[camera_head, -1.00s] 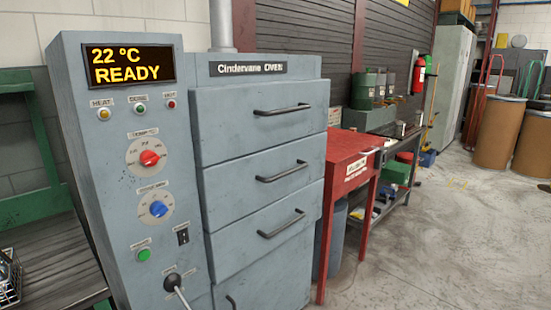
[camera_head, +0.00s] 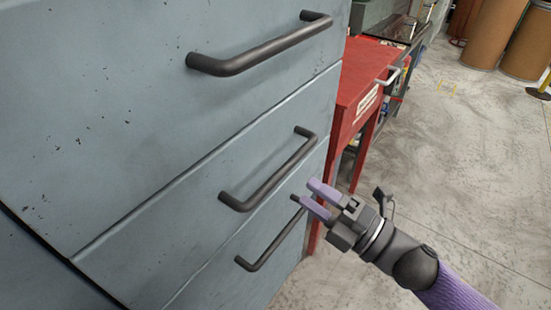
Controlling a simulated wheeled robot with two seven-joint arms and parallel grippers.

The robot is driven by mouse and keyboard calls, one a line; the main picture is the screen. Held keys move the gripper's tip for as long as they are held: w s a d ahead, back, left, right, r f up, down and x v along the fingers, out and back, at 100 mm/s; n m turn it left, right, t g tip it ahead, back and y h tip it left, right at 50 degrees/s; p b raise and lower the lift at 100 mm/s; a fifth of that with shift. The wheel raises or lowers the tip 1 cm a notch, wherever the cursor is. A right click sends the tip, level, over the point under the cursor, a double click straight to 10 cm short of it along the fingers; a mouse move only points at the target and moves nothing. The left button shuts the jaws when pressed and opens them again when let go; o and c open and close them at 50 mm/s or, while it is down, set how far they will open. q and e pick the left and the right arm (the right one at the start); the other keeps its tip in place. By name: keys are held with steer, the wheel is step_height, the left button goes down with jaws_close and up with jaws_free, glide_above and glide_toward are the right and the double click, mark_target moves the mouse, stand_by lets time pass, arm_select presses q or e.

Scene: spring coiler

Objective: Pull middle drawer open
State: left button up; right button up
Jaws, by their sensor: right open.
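The upper handle (camera_head: 260,55) is nearest the top. The middle drawer (camera_head: 215,215) has the second handle (camera_head: 270,180). The lower handle (camera_head: 272,245) is below it. All the fronts look closed. My right gripper (camera_head: 309,194) comes in from the lower right, its purple fingers open and empty. Its fingertips appear just right of and below the middle handle, close to the lower handle's far end. I cannot tell whether they touch anything. My left gripper is out of view.
A red table (camera_head: 368,75) with a pale handle on its front stands just right of the oven, behind my gripper. Brown drums (camera_head: 495,30) stand at the back right. The concrete floor (camera_head: 465,160) at the right is clear.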

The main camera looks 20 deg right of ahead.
mark_target(281, 170)
steer(key=x, duration=0.7)
steer(key=shift+f, duration=0.1)
jaws_close()
stand_by(1.1)
